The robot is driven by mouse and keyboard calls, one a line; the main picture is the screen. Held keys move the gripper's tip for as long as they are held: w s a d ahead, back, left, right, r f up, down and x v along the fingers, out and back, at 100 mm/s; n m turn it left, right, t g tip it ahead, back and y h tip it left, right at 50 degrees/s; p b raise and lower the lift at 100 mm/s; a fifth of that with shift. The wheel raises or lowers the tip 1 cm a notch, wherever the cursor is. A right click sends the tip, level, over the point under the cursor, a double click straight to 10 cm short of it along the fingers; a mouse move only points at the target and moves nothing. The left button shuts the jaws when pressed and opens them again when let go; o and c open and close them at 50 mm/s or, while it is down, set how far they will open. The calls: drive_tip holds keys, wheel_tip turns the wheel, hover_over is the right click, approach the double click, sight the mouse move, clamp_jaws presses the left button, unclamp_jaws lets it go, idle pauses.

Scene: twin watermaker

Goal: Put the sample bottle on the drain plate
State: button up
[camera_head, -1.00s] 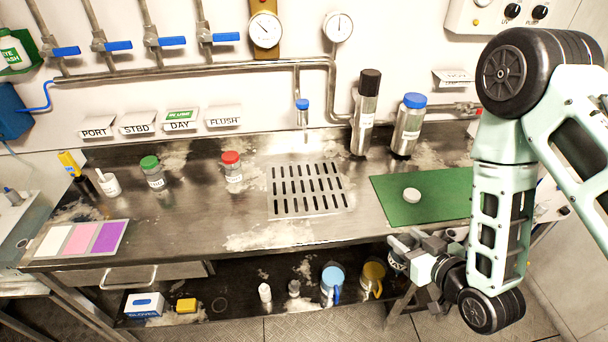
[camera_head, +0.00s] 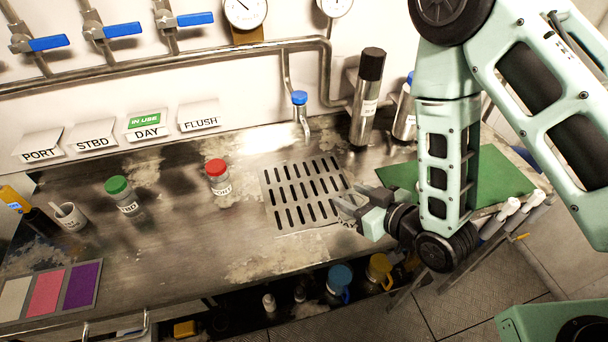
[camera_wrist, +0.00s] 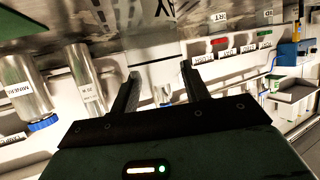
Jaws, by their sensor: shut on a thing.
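My gripper (camera_head: 352,206) is shut on the sample bottle. In the wrist view the clear, see-through bottle (camera_wrist: 158,46) stands between the two fingers (camera_wrist: 160,88), with part of a label reading "AY" at the top edge. In the head view the bottle is hard to make out at the fingertips. The drain plate (camera_head: 268,201) is a slotted metal plate set in the counter. My fingertips overlap its right edge in the head view; their height above it is unclear.
Red-capped (camera_head: 218,178) and green-capped (camera_head: 121,194) bottles stand left of the plate. A blue-topped tap (camera_head: 300,103) rises behind it, with a tall black-topped steel cylinder (camera_head: 366,95) behind right. A green mat (camera_head: 505,172) lies right, partly behind my arm.

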drive_tip(key=x, duration=0.1)
drive_tip(key=b+x, duration=0.1)
drive_tip(key=x, duration=0.1)
drive_tip(key=shift+w+a+r, duration=0.25)
drive_tip(key=shift+w+a, duration=0.05)
drive_tip(key=shift+w, duration=0.05)
drive_tip(key=w+a+b, duration=0.1)
drive_tip(key=b, duration=0.7)
drive_tip(key=shift+w, duration=0.2)
drive_tip(key=shift+w+r+b, duration=0.1)
drive_tip(key=shift+b, duration=0.95)
drive_tip(key=shift+r+p+x, duration=0.2)
drive_tip(key=shift+p+x, duration=0.15)
drive_tip(key=shift+x, duration=1.45)
drive_tip(key=shift+r+p+x, duration=0.15)
drive_tip(key=shift+p+x, duration=0.2)
drive_tip(key=shift+x, duration=1.4)
drive_tip(key=shift+r+p+x, duration=0.2)
drive_tip(key=shift+p+x, duration=0.15)
drive_tip(key=shift+x, duration=1.45)
drive_tip(key=shift+w+a, duration=0.15)
